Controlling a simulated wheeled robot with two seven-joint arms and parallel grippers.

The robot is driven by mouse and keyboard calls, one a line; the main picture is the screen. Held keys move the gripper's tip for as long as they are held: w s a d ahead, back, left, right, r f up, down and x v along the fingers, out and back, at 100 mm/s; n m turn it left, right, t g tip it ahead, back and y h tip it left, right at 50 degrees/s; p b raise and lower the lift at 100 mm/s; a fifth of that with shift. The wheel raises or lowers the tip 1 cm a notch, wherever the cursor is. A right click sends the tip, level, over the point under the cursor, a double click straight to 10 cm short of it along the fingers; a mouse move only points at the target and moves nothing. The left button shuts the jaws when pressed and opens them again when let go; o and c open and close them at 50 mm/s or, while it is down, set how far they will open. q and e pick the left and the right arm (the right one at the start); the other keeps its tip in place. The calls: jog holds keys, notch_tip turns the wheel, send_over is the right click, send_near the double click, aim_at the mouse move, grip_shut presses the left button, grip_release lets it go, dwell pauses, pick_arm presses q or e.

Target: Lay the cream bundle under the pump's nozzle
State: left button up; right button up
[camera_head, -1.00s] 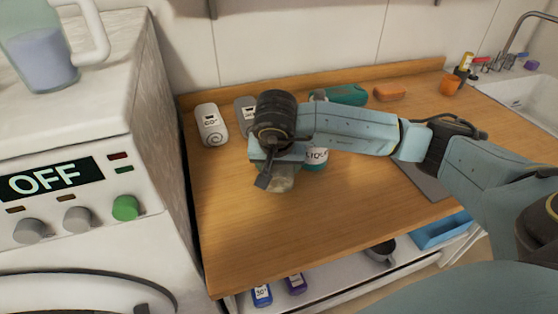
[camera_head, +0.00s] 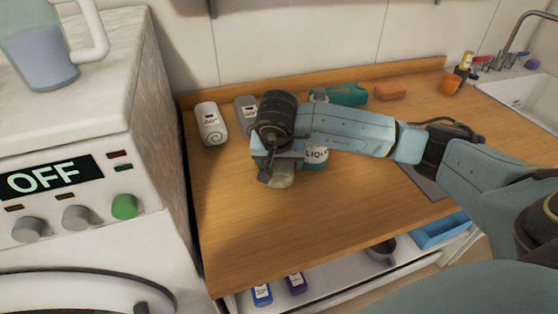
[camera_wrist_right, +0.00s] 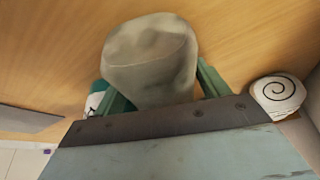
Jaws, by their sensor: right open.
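The cream bundle (camera_head: 284,178) is mostly hidden under my right gripper (camera_head: 276,168) in the head view. In the right wrist view the bundle (camera_wrist_right: 150,58) lies between the two green fingers of my right gripper (camera_wrist_right: 160,85), which is open around it. A bottle with a white and teal label (camera_head: 317,156), partly readable as "LIQU", stands just right of the gripper, and its top is hidden behind my arm. Part of this bottle also shows in the wrist view (camera_wrist_right: 96,97). I cannot make out the pump's nozzle. My left gripper is out of view.
A white roll with a spiral end (camera_head: 211,124) and a grey one (camera_head: 246,113) lie left of my gripper. A teal item (camera_head: 347,94) and an orange bar (camera_head: 390,91) lie at the back. The wooden counter (camera_head: 275,235) is clear in front. A washer (camera_head: 75,190) stands left.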

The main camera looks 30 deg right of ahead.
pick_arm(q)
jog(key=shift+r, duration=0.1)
pick_arm(e)
jog(key=shift+r, duration=0.1)
jog(key=shift+r, duration=0.25)
jog(key=p+v, duration=0.1)
jog(key=v, duration=1)
jog(key=shift+s+r, duration=0.1)
jog(key=shift+r, duration=0.15)
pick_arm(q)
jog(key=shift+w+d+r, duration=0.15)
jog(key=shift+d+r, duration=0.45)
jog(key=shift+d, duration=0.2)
